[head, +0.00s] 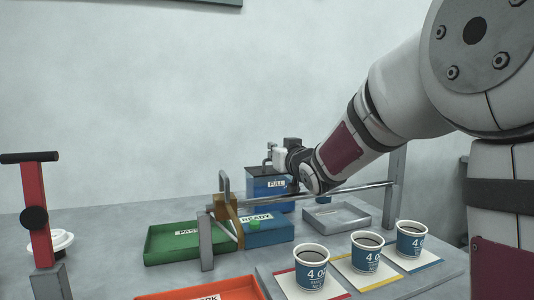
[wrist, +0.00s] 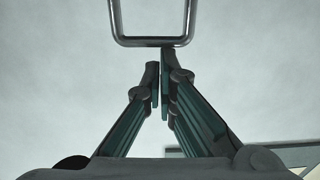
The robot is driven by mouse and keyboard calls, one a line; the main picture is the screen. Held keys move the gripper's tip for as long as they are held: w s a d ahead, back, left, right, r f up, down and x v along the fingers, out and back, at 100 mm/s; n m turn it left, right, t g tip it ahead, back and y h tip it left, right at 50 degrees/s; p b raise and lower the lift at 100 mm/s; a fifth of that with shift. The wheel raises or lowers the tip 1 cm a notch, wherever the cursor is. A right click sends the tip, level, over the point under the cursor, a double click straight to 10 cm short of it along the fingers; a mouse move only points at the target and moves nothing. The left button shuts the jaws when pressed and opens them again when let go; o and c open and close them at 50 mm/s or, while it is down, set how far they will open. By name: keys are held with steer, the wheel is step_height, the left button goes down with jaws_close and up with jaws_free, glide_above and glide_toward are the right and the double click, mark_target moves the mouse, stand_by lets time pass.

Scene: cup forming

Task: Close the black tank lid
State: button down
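The blue tank (head: 270,187) with a white label stands at the back middle of the table in the head view. Its black top (head: 266,171) looks flat, partly covered by my arm. My gripper (head: 271,155) is over or beside the tank top, small and hard to make out there. In the wrist view my gripper's fingers (wrist: 160,68) are together with only a thin gap and nothing visible between them. A grey metal U-shaped handle (wrist: 152,42) is just beyond the fingertips, touching or nearly touching the right one. I cannot tell whether it belongs to the lid.
A rail with a brown gate block (head: 227,210) crosses in front of the tank. A grey tray (head: 337,217) and several filled cups (head: 366,251) are right. A red post (head: 38,220) stands far left.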

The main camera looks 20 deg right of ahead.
steer(key=shift+s+f+b, duration=0.25)
steer(key=shift+f, duration=0.45)
steer(key=shift+s+f+b, duration=0.2)
steer(key=shift+f+b, duration=0.05)
steer(key=shift+f, duration=0.45)
step_height(320, 180, up, 12)
